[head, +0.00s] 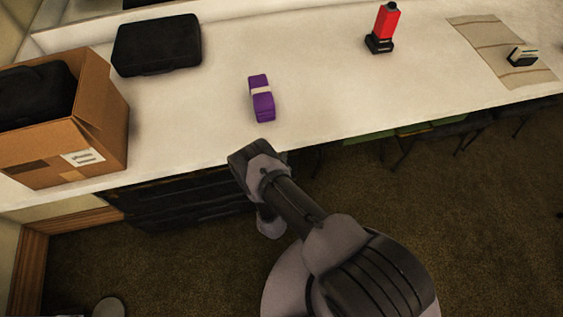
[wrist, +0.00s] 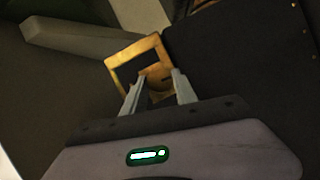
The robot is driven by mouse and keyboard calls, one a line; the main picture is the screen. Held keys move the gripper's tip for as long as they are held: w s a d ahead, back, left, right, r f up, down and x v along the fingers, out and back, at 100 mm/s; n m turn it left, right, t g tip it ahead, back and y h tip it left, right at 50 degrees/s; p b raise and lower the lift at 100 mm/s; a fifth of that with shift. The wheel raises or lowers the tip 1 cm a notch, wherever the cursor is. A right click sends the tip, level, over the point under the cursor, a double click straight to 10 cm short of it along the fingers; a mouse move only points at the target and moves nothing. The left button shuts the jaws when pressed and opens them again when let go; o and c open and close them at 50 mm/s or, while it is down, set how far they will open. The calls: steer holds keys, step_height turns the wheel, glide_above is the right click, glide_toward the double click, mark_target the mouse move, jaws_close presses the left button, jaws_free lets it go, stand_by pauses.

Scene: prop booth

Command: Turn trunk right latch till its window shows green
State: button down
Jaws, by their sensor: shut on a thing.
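The right latch (wrist: 118,65) is a brass-coloured plate with a squarish opening, fixed to a dark surface of the trunk (wrist: 235,65) in the wrist view. My gripper (wrist: 158,77) is shut on the latch's small brass turning piece, with one finger on each side of it. The opening looks dark, and I see no green in it. The fingers hide part of the turning piece. In the head view, a dark ribbed body, probably the trunk (head: 180,205), stands under the table edge. My arm covers its right end, and the gripper's fingertips are hidden there.
On the white table (head: 320,85) are a cardboard box (head: 110,125) holding a dark case, a black case (head: 157,44), a purple bundle (head: 261,100), a red-and-black object (head: 384,28) and a striped cloth (head: 485,42). Open carpet (head: 480,230) lies at right.

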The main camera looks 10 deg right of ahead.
steer(key=c, duration=1)
jaws_free()
steer(key=shift+o, duration=0.2)
steer(key=p+v, duration=0.5)
steer(key=v, duration=1.2)
steer(key=shift+s+p, duration=0.15)
steer(key=shift+p, duration=0.25)
steer(key=shift+r, duration=0.1)
